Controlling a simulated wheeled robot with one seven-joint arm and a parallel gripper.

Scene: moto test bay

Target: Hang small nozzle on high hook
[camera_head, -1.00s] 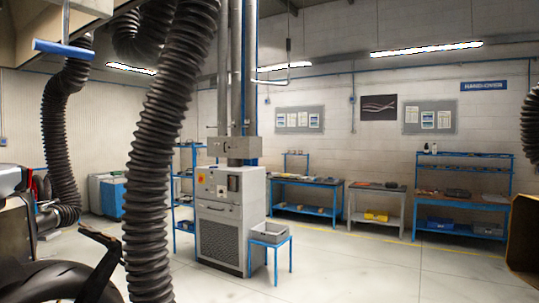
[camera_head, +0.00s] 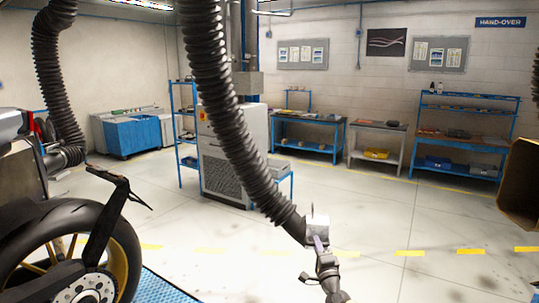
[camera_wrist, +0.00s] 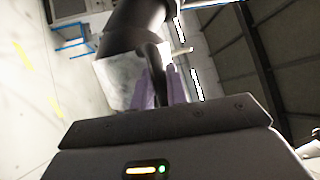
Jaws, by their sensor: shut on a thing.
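A thick black ribbed hose (camera_head: 225,115) runs down from the top of the head view. At its lower end is a small pale grey nozzle (camera_head: 318,226), which also shows as a whitish metallic piece in the wrist view (camera_wrist: 118,80). My gripper (camera_head: 320,243) is below the nozzle, at the hose end. In the wrist view its purple fingers (camera_wrist: 161,86) are shut on a dark handle-like part beside the nozzle. The exact grip is partly hidden. A thin bent bar (camera_head: 276,11) hangs at the top edge; I cannot tell whether it is the high hook.
A motorcycle wheel (camera_head: 75,262) and a blue mat (camera_head: 165,287) are at the lower left. A grey cabinet (camera_head: 222,165) and small blue stand (camera_head: 285,180) are behind the hose. Blue workbenches (camera_head: 458,140) line the back wall. Floor right of my gripper is clear.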

